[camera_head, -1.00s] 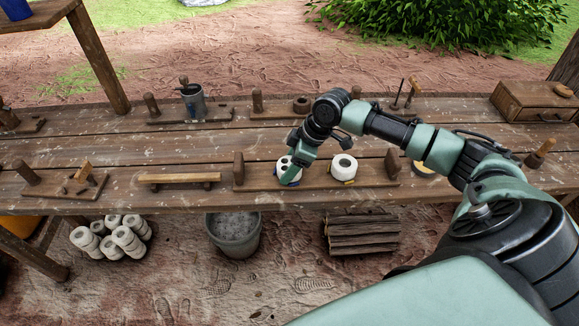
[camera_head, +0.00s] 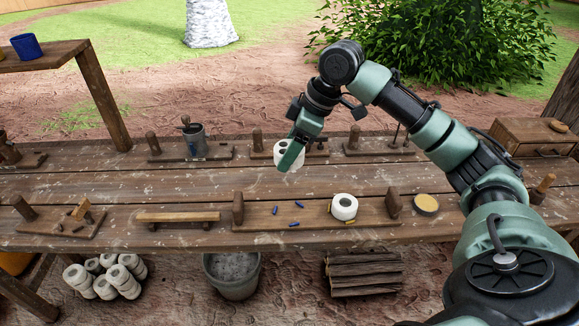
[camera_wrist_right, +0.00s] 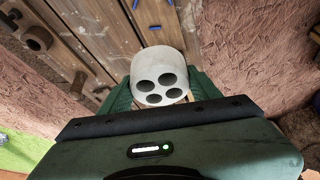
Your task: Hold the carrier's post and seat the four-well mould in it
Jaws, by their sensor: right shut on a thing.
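The four-well mould (camera_head: 284,147) is a white round block with four dark holes in its face. My right gripper (camera_head: 296,158) is shut on it and holds it up over the rear part of the bench. In the right wrist view the mould (camera_wrist_right: 159,78) sits between the two green fingers, holes facing the camera. Several wooden boards with upright posts stand along the back: one left with a grey cup (camera_head: 193,140), one behind the mould with a post (camera_head: 258,140), one right with a post (camera_head: 354,137). I cannot tell which is the carrier. My left gripper is out of view.
A drawer box (camera_head: 530,136) stands back right. The middle planks are clear.

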